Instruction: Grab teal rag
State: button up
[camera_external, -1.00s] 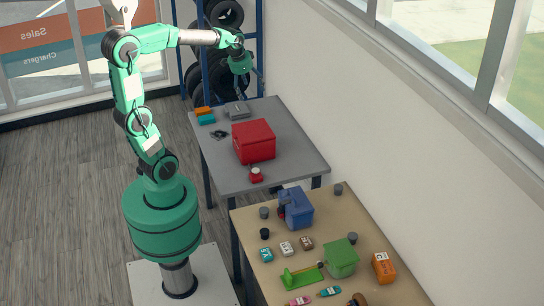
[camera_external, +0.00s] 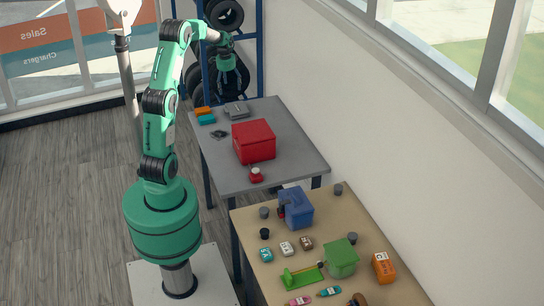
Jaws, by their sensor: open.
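A small teal folded rag (camera_external: 207,119) lies near the far left corner of the grey table (camera_external: 240,179). An orange folded cloth (camera_external: 202,110) lies right behind it. My gripper (camera_external: 225,86) is open and points down, raised above the far end of the grey table. In the picture it is above and a little to the right of the rag, clearly apart from it. Its fingers are small and dark against the tire rack, so the exact gap is hard to see. Nothing shows between them.
A grey device (camera_external: 236,110) lies right of the rag, with a small dark item (camera_external: 219,134) in front. A red box (camera_external: 253,141) stands mid-table. A tire rack (camera_external: 246,60) stands behind. The nearer wooden table (camera_external: 277,285) holds several items.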

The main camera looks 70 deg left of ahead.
jog(key=h, duration=0.1)
send_over(207, 118)
notch_tip(207, 118, down, 14)
jog(key=shift+s+d+f+g, duration=0.2)
jog(key=shift+d+g, duration=0.1)
jog(key=shift+g, duration=0.1)
jog(key=shift+f, duration=0.1)
notch_tip(207, 118, down, 7)
jog(key=shift+f+b, duration=0.15)
jog(key=shift+b, duration=0.8)
jog(key=shift+f, duration=0.5)
jog(key=shift+f, duration=0.15)
jog(key=shift+w+a+f+b, duration=0.1)
jog(key=shift+f+b, duration=0.3)
jog(key=shift+f, duration=0.85)
jog(key=shift+w+f+b, duration=0.1)
jog(key=shift+f+b, duration=0.3)
jog(key=shift+f, duration=0.85)
